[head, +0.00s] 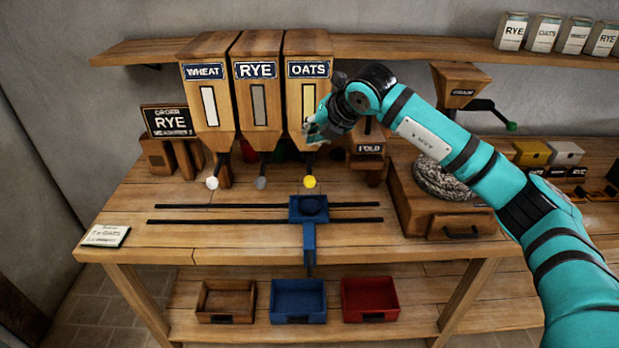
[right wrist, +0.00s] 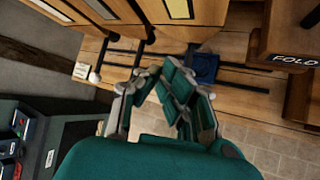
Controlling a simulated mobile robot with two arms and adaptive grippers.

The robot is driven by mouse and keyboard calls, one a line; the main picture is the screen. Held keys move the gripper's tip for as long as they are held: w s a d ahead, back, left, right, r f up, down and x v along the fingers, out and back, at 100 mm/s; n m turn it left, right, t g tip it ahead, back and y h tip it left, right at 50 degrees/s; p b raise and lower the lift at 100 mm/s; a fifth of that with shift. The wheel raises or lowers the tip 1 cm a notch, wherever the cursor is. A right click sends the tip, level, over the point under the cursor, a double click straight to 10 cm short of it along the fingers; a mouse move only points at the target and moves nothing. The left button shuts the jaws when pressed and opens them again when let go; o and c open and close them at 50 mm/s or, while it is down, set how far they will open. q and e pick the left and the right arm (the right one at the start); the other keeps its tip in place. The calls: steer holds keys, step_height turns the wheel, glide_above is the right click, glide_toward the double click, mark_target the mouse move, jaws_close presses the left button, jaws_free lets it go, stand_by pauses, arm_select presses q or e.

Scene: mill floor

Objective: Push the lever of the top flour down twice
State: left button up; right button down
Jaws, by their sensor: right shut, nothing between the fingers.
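Three wooden hoppers stand in a row in the head view: WHEAT (head: 204,75), RYE (head: 255,100) and OATS (head: 298,45). Below them are levers with a white knob (head: 212,183), a grey knob (head: 261,183) and a yellow knob (head: 310,182). A small card (head: 106,236) lies at the table's left; its top line is too small to read surely. My right gripper (head: 316,130) is shut and empty, in front of the OATS hopper's lower part, above the yellow knob. In the right wrist view its fingers (right wrist: 172,84) are together; the white knob (right wrist: 94,77) shows left. My left gripper is out of view.
A blue carriage (head: 308,208) sits on two black rails below the OATS lever. A dark RYE order sign (head: 170,121) stands left of the hoppers. A wooden FOLD post (head: 369,148) and a mill (head: 440,208) stand to the right.

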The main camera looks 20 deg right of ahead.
steer(key=b, duration=0.3)
glide_above(314, 179)
steer(key=f, duration=0.6)
steer(key=shift+w+f, duration=0.25)
steer(key=shift+w, duration=0.15)
steer(key=shift+a+f+b, duration=0.1)
steer(key=shift+f+b, duration=0.35)
steer(key=shift+f, duration=0.15)
steer(key=shift+r, duration=0.1)
steer(key=shift+f+b, duration=0.4)
steer(key=shift+b, duration=0.25)
steer(key=shift+f+b, duration=2.45)
steer(key=shift+f, duration=0.15)
stand_by(1.8)
steer(key=shift+r, duration=0.1)
stand_by(0.4)
